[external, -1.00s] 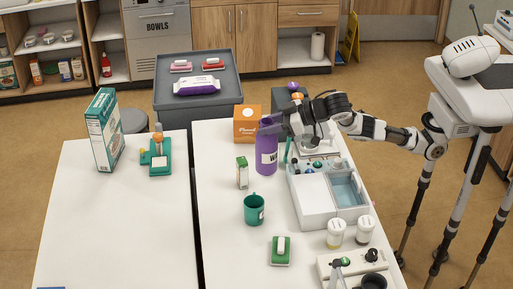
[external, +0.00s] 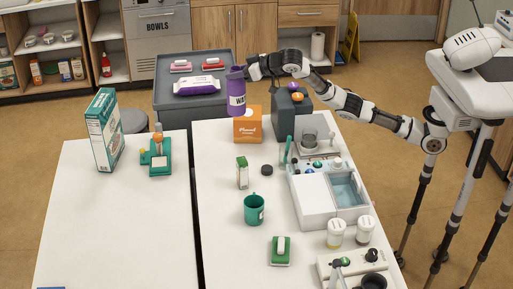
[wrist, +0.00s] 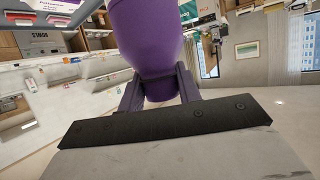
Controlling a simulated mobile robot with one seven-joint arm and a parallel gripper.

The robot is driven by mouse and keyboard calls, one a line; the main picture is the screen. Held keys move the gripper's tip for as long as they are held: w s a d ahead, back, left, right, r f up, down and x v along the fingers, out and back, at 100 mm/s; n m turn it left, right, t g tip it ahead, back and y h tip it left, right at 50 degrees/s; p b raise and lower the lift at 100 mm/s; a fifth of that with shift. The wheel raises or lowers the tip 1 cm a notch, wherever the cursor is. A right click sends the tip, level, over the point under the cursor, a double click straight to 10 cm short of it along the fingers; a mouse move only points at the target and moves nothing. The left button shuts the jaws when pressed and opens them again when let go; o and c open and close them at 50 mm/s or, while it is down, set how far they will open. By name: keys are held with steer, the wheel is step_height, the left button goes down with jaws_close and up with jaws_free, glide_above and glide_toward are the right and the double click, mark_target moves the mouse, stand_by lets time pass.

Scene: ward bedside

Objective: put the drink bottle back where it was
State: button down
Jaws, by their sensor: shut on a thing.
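In the wrist view the bottle (wrist: 147,35) fills the space between the two fingers of my gripper (wrist: 160,85). A small dark round disc (external: 267,170) lies on the white table (external: 225,205), to the right of the small green-and-white carton (external: 242,172).
The orange box (external: 247,128) and a dark grey container (external: 287,118) stand at the table's back. A grey cart (external: 180,118) with wipes is behind. A white tray unit (external: 312,205) stands right, a green mug (external: 254,209) in front.

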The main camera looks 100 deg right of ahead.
mark_target(236, 67)
steer(key=d, duration=0.3)
steer(key=shift+s+d, duration=0.15)
steer(key=shift+d, duration=0.05)
steer(key=shift+d+f, duration=0.2)
steer(key=shift+d, duration=0.05)
step_height(236, 67, down, 25)
steer(key=p, duration=0.2)
steer(key=shift+r, duration=0.2)
steer(key=shift+a, duration=0.1)
steer(key=shift+f, duration=0.2)
steer(key=c, duration=1)
jaws_free()
steer(key=shift+o, duration=0.2)
steer(key=shift+r, duration=0.1)
